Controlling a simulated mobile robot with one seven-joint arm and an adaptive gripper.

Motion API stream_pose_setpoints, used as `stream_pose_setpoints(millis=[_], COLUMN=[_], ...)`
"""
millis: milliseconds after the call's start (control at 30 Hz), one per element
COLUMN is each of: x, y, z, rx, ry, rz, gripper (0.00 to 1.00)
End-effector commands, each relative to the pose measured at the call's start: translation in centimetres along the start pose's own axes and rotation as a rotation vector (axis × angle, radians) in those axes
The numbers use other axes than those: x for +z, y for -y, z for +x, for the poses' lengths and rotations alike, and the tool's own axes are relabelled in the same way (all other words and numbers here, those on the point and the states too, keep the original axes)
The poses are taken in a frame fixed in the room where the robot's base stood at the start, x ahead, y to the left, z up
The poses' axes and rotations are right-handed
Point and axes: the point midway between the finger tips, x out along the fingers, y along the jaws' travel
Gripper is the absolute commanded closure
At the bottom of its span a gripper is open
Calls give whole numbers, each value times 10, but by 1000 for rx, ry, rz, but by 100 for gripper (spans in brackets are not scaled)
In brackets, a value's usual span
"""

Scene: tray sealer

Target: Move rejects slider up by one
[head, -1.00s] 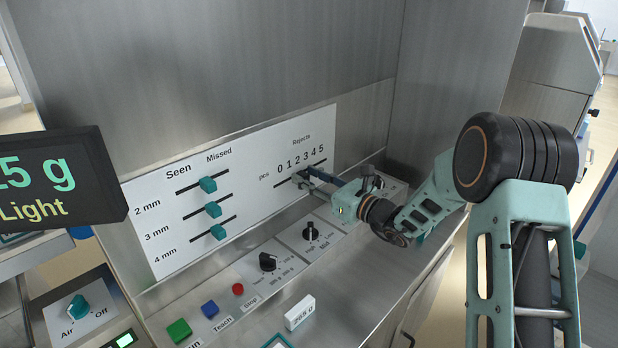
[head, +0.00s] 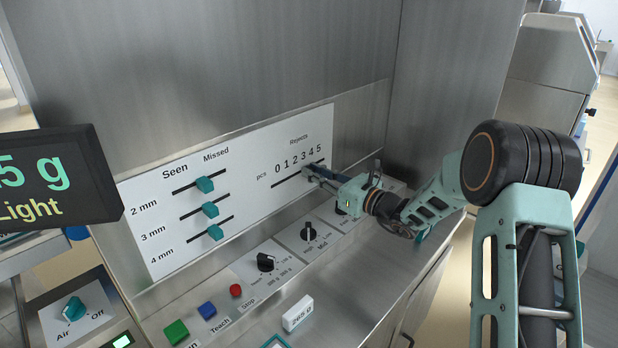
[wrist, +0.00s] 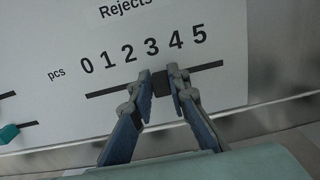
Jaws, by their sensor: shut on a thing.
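The rejects slider is a horizontal slot under the numbers 0 to 5 on the white panel (head: 140,232). Its small dark knob (wrist: 162,87) shows between my fingertips in the wrist view, roughly below the 3. My gripper (wrist: 161,76) is shut on this knob, one finger on each side. In the head view my gripper (head: 312,171) reaches the slot from the right and mostly hides the knob.
Three teal sliders, such as the top one (head: 205,185), sit left on the same panel. Below are a black rotary knob (head: 266,262), another knob (head: 309,231), and green (head: 176,332), blue (head: 207,310) and red (head: 236,290) buttons. A display (head: 60,185) stands at left.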

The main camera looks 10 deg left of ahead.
Motion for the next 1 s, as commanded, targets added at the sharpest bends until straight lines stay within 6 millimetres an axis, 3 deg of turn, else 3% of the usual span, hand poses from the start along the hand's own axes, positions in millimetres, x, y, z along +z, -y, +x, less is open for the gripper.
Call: stream_pose_setpoints(millis=[200, 233, 367, 733, 1000], x=[0, 0, 0, 0, 0], y=[0, 0, -1, 0, 1], z=[0, 0, 0, -6, -57], rx=[0, 0, 0, -1, -4], ry=[-1, -1, -1, -1, -1], rz=[1, 1, 1, 1, 1], gripper=[100, 81, 67, 67, 67])
